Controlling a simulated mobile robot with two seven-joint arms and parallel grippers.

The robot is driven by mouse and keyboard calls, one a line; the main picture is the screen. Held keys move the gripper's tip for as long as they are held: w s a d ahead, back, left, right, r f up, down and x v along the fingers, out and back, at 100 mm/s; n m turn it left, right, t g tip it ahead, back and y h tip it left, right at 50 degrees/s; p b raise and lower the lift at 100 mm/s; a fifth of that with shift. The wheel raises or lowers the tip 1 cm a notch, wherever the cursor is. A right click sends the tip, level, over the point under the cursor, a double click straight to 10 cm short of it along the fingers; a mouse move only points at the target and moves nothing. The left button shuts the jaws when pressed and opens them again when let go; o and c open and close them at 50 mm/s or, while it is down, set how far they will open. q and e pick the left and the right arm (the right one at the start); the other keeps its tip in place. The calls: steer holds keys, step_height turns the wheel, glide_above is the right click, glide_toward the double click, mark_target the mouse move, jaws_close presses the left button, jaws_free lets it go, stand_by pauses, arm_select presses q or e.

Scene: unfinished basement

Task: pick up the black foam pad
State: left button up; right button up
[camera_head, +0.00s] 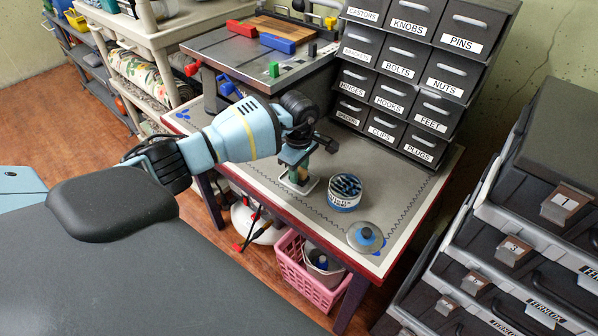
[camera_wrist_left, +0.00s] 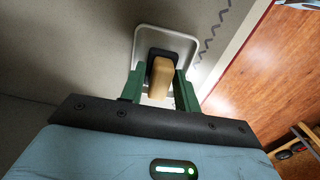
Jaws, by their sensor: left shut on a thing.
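The black foam pad (camera_wrist_left: 154,64) shows in the left wrist view as a dark block with a tan, wood-like piece (camera_wrist_left: 158,82) on the side towards the camera. It is over a small pale-rimmed tray (camera_wrist_left: 186,40); I cannot tell whether it touches the tray. My left gripper (camera_wrist_left: 159,78) has its green fingers on either side of the pad and is shut on it. In the head view my left gripper (camera_head: 297,172) points down over the tray (camera_head: 308,187) on the grey-topped table, and largely hides the pad. My right gripper is not in view.
A round tin (camera_head: 344,203) of dark and blue pieces and a round lid (camera_head: 361,240) with a blue knob stand to the right on the table (camera_head: 270,187). A labelled drawer cabinet (camera_head: 400,75) stands behind. Stacked tool cases (camera_head: 520,215) are at the right.

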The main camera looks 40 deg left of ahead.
arm_select(q)
steer(key=shift+r, duration=0.75)
steer(key=shift+s+r, duration=0.3)
steer(key=shift+r, duration=0.6)
steer(key=s+d+r, duration=0.1)
steer(key=s, duration=1.4)
steer(key=shift+s+d+r, duration=0.15)
steer(key=shift+s+r, duration=0.05)
steer(key=shift+r, duration=0.05)
steer(key=shift+o, duration=1.3)
steer(key=shift+c, duration=0.9)
